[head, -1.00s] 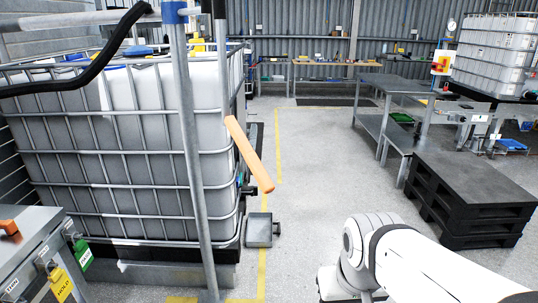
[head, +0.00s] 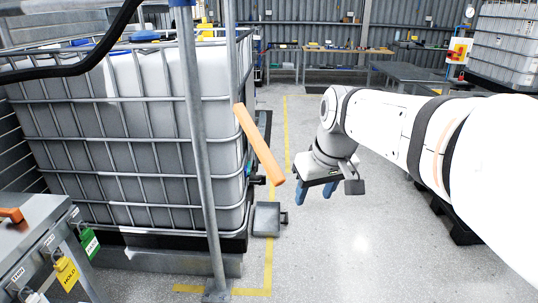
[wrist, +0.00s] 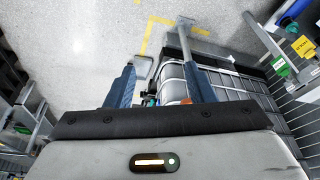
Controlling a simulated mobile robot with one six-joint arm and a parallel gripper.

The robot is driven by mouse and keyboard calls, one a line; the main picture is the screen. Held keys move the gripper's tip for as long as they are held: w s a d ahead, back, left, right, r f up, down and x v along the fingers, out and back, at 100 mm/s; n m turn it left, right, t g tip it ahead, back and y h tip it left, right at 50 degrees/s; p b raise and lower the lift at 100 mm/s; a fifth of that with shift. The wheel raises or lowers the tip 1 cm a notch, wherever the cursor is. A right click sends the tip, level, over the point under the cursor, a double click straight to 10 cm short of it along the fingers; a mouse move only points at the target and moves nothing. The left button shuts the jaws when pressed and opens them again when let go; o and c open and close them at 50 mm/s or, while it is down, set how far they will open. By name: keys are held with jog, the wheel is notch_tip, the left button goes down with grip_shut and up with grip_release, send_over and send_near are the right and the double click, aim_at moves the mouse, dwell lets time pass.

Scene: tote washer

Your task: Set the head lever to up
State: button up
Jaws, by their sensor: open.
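The orange lever (head: 259,145), the only lever-like handle I see by the tank and so likely the head lever, slants down to the right from a thin upright rod beside the caged white tank. Its free end is lower than its fixed end. My gripper (head: 315,191) hangs to the right of the lever's lower end, apart from it, with its blue fingers pointing down. It is open and empty. In the wrist view my gripper (wrist: 162,82) shows both fingers spread, with a small orange patch near the right finger; I cannot tell if that is the lever.
The caged tank (head: 110,150) fills the left, with a grey post (head: 197,150) in front. A grey box (head: 267,219) stands on the floor by the yellow line. A cabinet with green and yellow tags (head: 66,272) is at lower left.

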aim_at(272, 162)
jog(key=w+a+r+n, duration=0.1)
jog(key=w+a, duration=0.1)
jog(key=w+a+r+n, duration=0.1)
jog(key=w+a+r, duration=0.1)
jog(key=w+a, duration=0.1)
jog(key=w+a+r+n+y, duration=0.1)
jog(key=w+a+r, duration=0.1)
jog(key=w, duration=0.1)
jog(key=shift+w+a+r, duration=0.15)
jog(key=shift+r, duration=0.1)
jog(key=shift+w+a, duration=0.2)
jog(key=shift+a, duration=0.05)
jog(key=x, duration=0.7)
jog(key=shift+w+a+f+b, duration=0.1)
jog(key=shift+w+f+b, duration=0.05)
jog(key=shift+b, duration=0.15)
jog(key=shift+c, duration=0.4)
grip_shut()
